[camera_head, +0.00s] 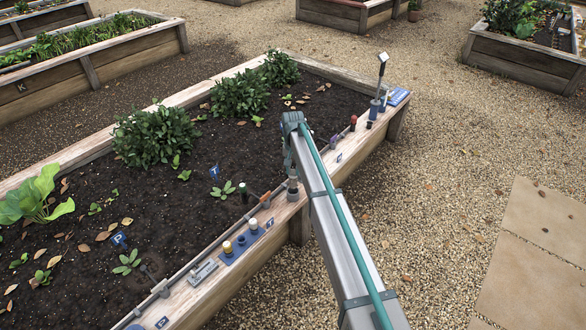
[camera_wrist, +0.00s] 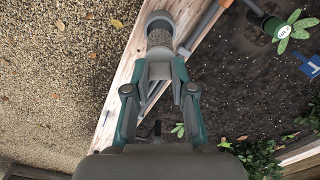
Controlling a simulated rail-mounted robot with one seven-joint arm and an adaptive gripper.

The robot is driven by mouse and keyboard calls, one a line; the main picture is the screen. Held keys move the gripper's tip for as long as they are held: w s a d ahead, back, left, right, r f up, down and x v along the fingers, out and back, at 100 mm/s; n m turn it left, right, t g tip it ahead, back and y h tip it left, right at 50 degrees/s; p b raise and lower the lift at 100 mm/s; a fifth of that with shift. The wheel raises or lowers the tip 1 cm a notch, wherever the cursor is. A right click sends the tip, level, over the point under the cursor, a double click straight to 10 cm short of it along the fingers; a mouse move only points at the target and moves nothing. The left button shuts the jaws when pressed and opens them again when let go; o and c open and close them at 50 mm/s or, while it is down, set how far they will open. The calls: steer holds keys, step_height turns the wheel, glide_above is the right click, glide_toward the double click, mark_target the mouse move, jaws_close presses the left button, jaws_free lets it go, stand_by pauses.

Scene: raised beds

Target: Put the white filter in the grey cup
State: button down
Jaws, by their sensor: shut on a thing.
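The grey cup (camera_wrist: 160,18) is round and open-topped. In the wrist view it stands on the bed's wooden edge, just beyond my fingertips; a small grey upright piece (camera_head: 292,190) beside my arm in the head view appears to be the same cup. My gripper (camera_wrist: 159,72) is shut, with a pale piece between its fingertips that looks like the white filter. I cannot separate its outline clearly from the finger pads. The fingertips appear close to the cup's near side; the height between them is unclear.
A blue rack (camera_head: 240,243) with two pale-topped pieces and an empty-looking middle socket sits on the bed edge. An orange-ended tool (camera_head: 265,200) and a green-topped cylinder (camera_wrist: 275,27) are near the cup. Soil and plants fill the bed; gravel lies outside.

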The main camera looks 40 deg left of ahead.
mark_target(293, 174)
steer(key=shift+f+b, duration=0.3)
steer(key=shift+f, duration=2.9)
steer(key=shift+c, duration=2.1)
jaws_free()
steer(key=shift+r, duration=0.15)
steer(key=shift+r+p, duration=2)
steer(key=shift+r, duration=1.45)
